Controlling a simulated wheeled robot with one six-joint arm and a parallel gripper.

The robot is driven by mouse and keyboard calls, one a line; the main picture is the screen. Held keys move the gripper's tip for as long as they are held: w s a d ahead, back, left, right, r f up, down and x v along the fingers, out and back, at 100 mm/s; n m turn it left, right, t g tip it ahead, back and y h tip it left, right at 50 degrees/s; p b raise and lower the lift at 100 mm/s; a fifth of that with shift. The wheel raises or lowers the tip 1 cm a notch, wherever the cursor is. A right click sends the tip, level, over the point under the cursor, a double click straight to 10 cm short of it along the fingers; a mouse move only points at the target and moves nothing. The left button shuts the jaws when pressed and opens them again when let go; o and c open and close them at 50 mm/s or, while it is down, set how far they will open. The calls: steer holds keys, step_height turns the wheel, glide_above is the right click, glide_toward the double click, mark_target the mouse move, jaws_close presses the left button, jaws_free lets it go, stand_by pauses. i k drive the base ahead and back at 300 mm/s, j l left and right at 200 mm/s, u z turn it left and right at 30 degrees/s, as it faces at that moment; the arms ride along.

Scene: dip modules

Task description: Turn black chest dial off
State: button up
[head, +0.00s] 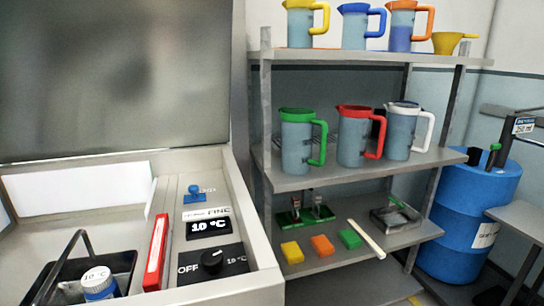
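The black chest dial (211,262) is a round knob on a black panel on the chest's right rim. The panel reads "OFF" on the left and "10 °C" on the right. The pointer's exact direction is too small to tell. A display (209,227) above it reads "10 °C". The grey chest (258,268) fills the left, with its lid (115,75) raised. My gripper is not in view.
Inside the chest are a black-handled basket (122,262) and a blue-labelled bottle (98,284). A red strip (156,252) and a blue knob (195,194) sit by the panel. A shelf rack (345,168) with jugs stands close right; a blue barrel (468,215) stands beyond.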

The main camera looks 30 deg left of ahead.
mark_target(211, 260)
steer(key=u, duration=2.3)
